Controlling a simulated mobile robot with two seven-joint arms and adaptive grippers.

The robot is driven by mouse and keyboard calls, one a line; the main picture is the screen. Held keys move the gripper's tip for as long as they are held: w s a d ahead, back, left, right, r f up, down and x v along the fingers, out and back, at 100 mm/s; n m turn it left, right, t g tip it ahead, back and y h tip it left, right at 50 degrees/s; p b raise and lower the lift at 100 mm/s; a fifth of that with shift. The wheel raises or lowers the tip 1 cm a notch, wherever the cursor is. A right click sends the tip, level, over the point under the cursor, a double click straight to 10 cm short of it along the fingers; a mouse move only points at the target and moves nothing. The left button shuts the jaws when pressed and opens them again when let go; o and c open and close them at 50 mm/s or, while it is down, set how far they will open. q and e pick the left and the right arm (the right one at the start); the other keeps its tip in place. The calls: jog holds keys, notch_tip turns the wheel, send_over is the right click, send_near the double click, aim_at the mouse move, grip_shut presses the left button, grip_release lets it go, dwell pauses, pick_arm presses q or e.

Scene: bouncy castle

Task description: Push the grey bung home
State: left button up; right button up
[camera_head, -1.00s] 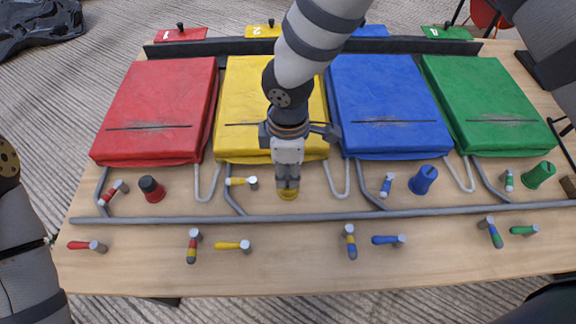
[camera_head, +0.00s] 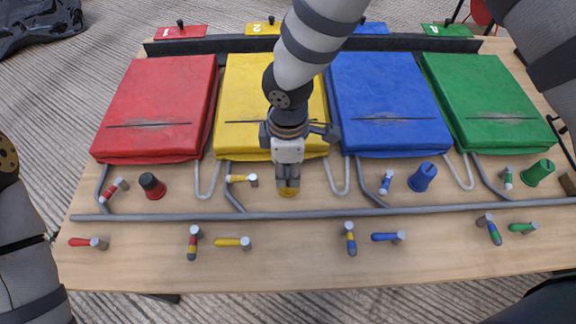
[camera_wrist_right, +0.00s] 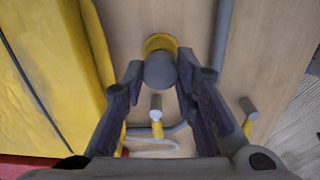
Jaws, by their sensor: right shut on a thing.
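The grey bung (camera_wrist_right: 160,70) is a short grey cylinder between the fingertips of my right gripper (camera_wrist_right: 160,76) in the right wrist view. A yellow collar (camera_wrist_right: 160,42) shows just beyond it; how deep the bung sits in the collar I cannot tell. In the head view my right gripper (camera_head: 288,182) points down in front of the yellow pad and is shut on the bung, which its fingers hide. The yellow collar (camera_head: 288,192) shows just below the fingertips. My left gripper is out of view.
The yellow pad (camera_head: 245,135) is behind the gripper. A grey pipe (camera_head: 310,215) runs across the table in front. Yellow-handled taps (camera_head: 240,179) (camera_head: 232,242) stand to the left. A red bung-like piece (camera_head: 152,187) and a blue one (camera_head: 422,178) stand on either side.

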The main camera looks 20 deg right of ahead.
jog(key=shift+f, duration=0.15)
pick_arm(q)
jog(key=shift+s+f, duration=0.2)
pick_arm(e)
jog(key=shift+o, duration=0.2)
jog(key=shift+f, duration=0.5)
jog(key=shift+f, duration=0.15)
jog(key=shift+c, duration=0.9)
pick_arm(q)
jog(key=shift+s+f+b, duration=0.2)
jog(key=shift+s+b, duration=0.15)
pick_arm(e)
jog(key=shift+s+f, duration=0.25)
jog(key=shift+f, duration=0.25)
grip_shut()
jog(key=o, duration=1.1)
grip_release()
jog(key=shift+f, duration=0.1)
jog(key=shift+o, duration=0.4)
jog(key=shift+w, duration=0.15)
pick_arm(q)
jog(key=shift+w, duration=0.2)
pick_arm(e)
jog(key=shift+r, duration=0.2)
